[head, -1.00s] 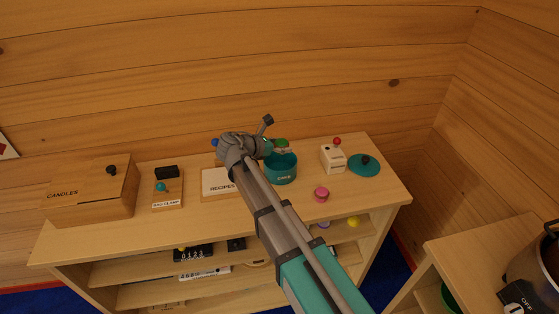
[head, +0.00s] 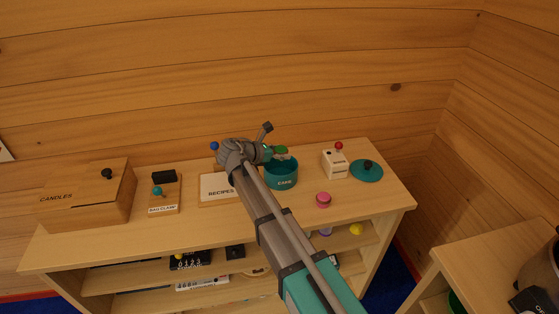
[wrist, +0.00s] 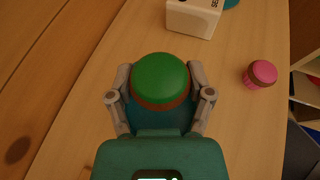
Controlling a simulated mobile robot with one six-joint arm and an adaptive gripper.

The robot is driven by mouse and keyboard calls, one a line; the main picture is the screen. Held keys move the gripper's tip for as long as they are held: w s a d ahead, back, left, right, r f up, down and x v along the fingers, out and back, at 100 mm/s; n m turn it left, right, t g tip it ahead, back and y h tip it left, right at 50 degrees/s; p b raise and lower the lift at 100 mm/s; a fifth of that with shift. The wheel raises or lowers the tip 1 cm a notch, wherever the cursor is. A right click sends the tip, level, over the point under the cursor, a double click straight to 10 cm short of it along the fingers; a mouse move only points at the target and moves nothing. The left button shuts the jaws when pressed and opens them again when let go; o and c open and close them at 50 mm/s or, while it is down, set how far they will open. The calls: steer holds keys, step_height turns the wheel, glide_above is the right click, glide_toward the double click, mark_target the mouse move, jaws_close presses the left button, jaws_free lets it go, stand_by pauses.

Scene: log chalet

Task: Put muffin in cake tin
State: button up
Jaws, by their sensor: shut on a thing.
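My gripper (wrist: 160,97) is shut on a green-topped muffin (wrist: 160,78) with a brown rim, its two fingers on either side of it. In the head view the muffin (head: 281,150) shows as a small green patch at the rear rim of the tin. The teal round cake tin (head: 281,180), labelled CAKE, stands open on the shelf top. The muffin is over the tin's opening; whether it touches the tin I cannot tell. A pink muffin (head: 323,199) stands apart on the wood, right of the tin; it also shows in the wrist view (wrist: 260,74).
A teal lid with a dark knob (head: 366,171) lies to the right, beside a white box with a red knob (head: 334,163). A RECIPES board (head: 217,186), a bag clamp board (head: 164,193) and a CANDLES box (head: 85,196) stand left.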

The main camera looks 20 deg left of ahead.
steer(key=shift+w+a+f+b, duration=0.15)
steer(key=shift+w+f+b, duration=0.15)
steer(key=shift+f, duration=0.2)
steer(key=shift+f+b, duration=1.35)
steer(key=shift+f, duration=0.05)
steer(key=shift+f+b, duration=0.3)
steer(key=shift+b, duration=0.05)
steer(key=shift+f, duration=0.3)
steer(key=o, duration=1.1)
steer(key=shift+r, duration=0.2)
